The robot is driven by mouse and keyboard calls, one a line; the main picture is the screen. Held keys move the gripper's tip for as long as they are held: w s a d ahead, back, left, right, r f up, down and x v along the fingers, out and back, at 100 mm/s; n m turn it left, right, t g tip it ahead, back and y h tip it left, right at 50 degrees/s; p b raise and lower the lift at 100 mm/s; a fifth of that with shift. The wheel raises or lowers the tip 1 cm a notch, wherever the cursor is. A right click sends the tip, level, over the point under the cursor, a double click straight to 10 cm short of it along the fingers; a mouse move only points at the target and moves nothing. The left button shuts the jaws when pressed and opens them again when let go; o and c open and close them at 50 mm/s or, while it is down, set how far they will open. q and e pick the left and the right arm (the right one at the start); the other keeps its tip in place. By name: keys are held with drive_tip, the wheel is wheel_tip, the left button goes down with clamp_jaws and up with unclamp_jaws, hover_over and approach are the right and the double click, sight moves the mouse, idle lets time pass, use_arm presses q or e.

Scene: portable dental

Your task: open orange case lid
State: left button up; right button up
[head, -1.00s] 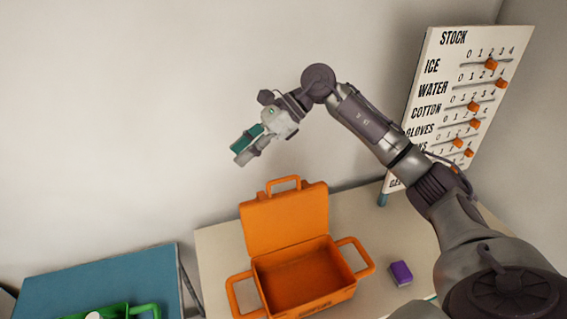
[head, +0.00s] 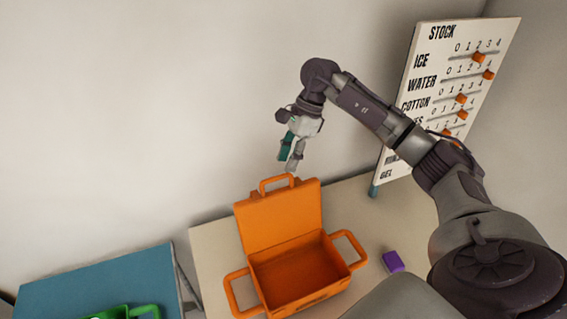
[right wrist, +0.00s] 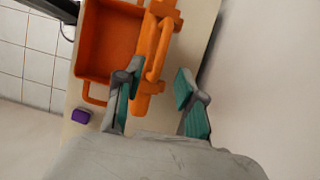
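The orange case (head: 300,267) stands on the beige table in the head view, its inside empty. Its orange lid (head: 279,218) stands raised at the back, with a handle (head: 276,182) on its top edge. My right gripper (head: 289,165) is just above the lid handle, fingers pointing down. In the right wrist view the fingers (right wrist: 155,95) are spread apart with nothing held between them, and the case (right wrist: 108,45) lies beyond them, with its lid handle (right wrist: 158,50) behind the fingers. My left gripper is not in view.
A purple block (head: 393,262) lies on the beige table (head: 215,245) right of the case; it also shows in the right wrist view (right wrist: 81,116). A white stock board (head: 440,95) stands at the back right. A blue table (head: 70,285) with a green tray (head: 112,312) is at the left.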

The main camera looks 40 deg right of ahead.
drive_tip(key=shift+p+x, duration=0.4)
drive_tip(key=shift+x, duration=1.4)
clamp_jaws()
